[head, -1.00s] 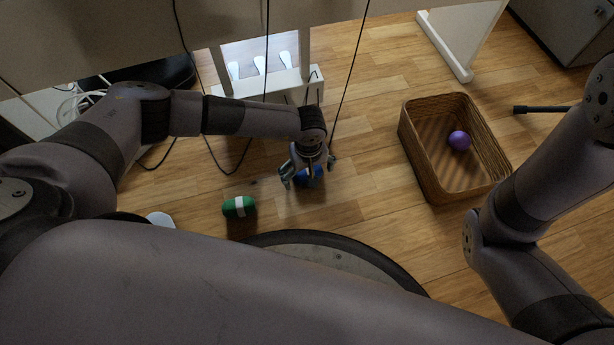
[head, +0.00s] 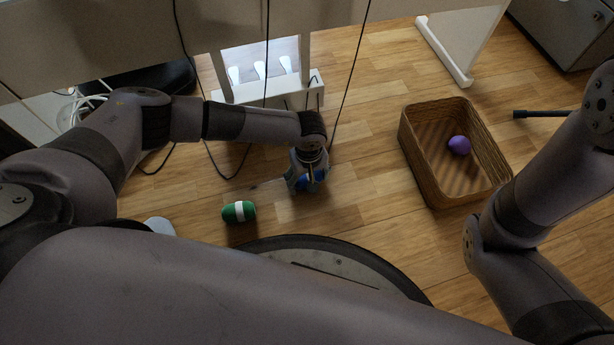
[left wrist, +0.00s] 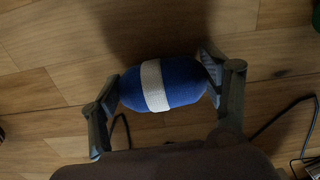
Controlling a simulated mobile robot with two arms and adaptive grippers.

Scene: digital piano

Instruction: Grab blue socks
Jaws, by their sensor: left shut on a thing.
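The blue socks (left wrist: 184,82) are a rolled bundle with a white band around the middle. In the left wrist view they lie between the two fingers of my left gripper (left wrist: 165,88), which is shut on them at both ends. In the head view the left gripper (head: 307,182) points down near the floor, and a bit of the blue socks (head: 311,181) shows between its fingers. I cannot tell whether they touch the floor. My right arm shows at the right of the head view, but its gripper is out of view.
A green rolled bundle with a white band (head: 239,211) lies on the wooden floor left of the left gripper. A wicker basket (head: 425,172) stands to the right with a purple ball-like thing (head: 459,145) inside. Cables hang around the left arm, and white piano pedals (head: 260,70) stand behind.

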